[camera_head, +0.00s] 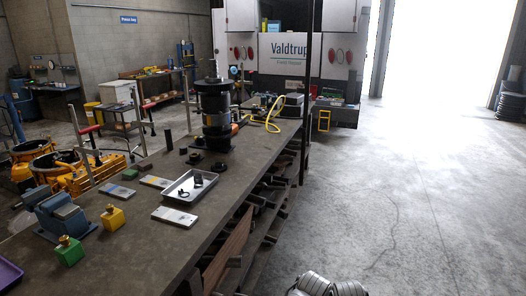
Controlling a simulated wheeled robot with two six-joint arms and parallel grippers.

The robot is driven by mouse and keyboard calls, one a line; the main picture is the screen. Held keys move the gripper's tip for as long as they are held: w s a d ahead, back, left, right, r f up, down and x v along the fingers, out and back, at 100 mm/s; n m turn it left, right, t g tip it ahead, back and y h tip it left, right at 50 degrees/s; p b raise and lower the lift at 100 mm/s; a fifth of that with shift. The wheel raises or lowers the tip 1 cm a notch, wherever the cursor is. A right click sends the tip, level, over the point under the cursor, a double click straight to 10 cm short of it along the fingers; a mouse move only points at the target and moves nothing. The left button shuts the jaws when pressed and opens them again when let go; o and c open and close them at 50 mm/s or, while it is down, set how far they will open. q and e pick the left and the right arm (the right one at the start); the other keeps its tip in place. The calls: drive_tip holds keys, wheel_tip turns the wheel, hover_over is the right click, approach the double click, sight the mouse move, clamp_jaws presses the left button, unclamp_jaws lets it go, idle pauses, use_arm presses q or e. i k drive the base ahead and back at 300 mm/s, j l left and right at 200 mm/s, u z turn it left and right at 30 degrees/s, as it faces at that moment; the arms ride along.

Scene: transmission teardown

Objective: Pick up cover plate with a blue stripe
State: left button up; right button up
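A flat, light grey cover plate (117,190) lies on the workbench, left of the middle. It seems to carry a blue stripe, but it is small in the picture. A similar plate (156,182) with a yellow marking lies behind it to the right. A third pale plate (175,217) lies nearer the front, and its marking is too small to tell. Neither of my grippers can be made out in this view.
A grey tray (174,196) holding small dark parts sits right of the plates. A blue vise (66,220), a green block (69,252) and a yellow block (113,218) stand at left. A tall dark transmission (214,110) stands farther back. Bare benchtop (150,255) lies in front.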

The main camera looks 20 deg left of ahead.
sight(124, 193)
drive_tip(key=i+l+u, duration=0.2)
drive_tip(key=i+u, duration=0.25)
drive_tip(key=i+l+u, duration=0.45)
drive_tip(key=i, duration=0.15)
drive_tip(key=i+l+u, duration=0.5)
